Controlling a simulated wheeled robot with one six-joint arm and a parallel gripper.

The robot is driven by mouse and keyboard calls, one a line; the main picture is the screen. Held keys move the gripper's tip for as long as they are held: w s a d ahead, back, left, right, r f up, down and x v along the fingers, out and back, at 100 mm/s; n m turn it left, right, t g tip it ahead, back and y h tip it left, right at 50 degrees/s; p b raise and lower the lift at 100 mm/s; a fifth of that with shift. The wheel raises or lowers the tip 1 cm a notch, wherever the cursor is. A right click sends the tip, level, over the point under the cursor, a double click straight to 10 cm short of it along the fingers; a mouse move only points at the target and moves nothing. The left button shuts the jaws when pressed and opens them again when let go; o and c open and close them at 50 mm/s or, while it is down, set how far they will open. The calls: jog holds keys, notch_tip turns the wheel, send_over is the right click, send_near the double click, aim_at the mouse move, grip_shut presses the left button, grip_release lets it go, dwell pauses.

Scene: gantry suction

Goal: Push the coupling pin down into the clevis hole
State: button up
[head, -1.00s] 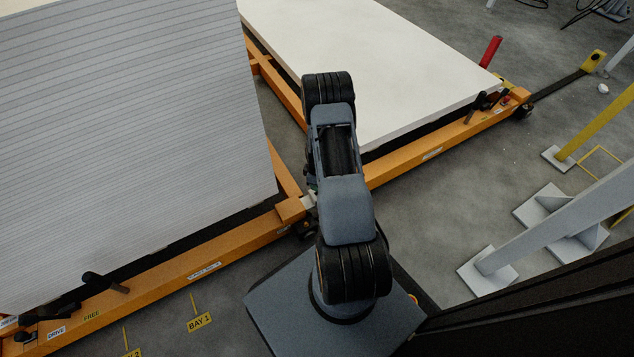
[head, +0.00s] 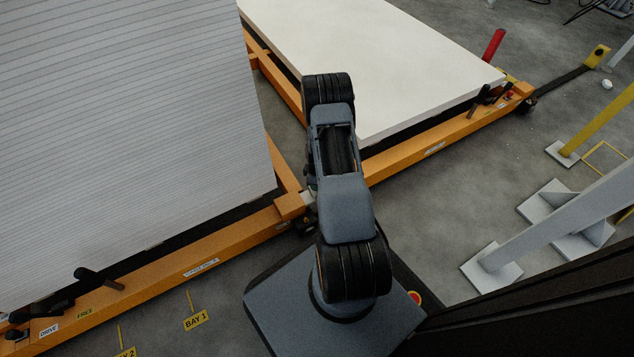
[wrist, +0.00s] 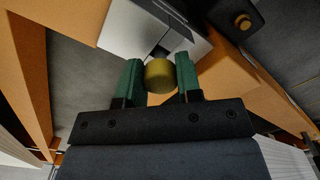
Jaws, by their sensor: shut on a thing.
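In the wrist view, my gripper (wrist: 160,76) has two green fingers, one on each side of a round brass-coloured knob (wrist: 160,74), the head of the coupling pin. The fingers are shut on it. Just beyond the knob is a light grey metal block (wrist: 135,28), which looks like the clevis, at the end of an orange beam. The pin's shank and the clevis hole are hidden, so I cannot tell how deep the pin sits. In the head view, my arm covers the gripper and pin; only a bit of the pale coupling (head: 309,199) shows beside it.
An orange cart (head: 165,275) with a tall stack of white sheets (head: 120,130) stands left. Another orange cart (head: 420,157) carries a flat white panel (head: 380,65). A dark block with a brass knob (wrist: 243,20) is near the gripper. Grey posts (head: 560,225) stand right; floor between is clear.

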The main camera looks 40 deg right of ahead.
jog(key=shift+f+b, duration=0.65)
jog(key=shift+f, duration=0.3)
jog(key=o, duration=1)
jog(key=shift+r, duration=0.1)
jog(key=shift+r, duration=0.1)
notch_tip(320, 180, up, 14)
jog(key=p, duration=0.6)
jog(key=shift+p, duration=0.3)
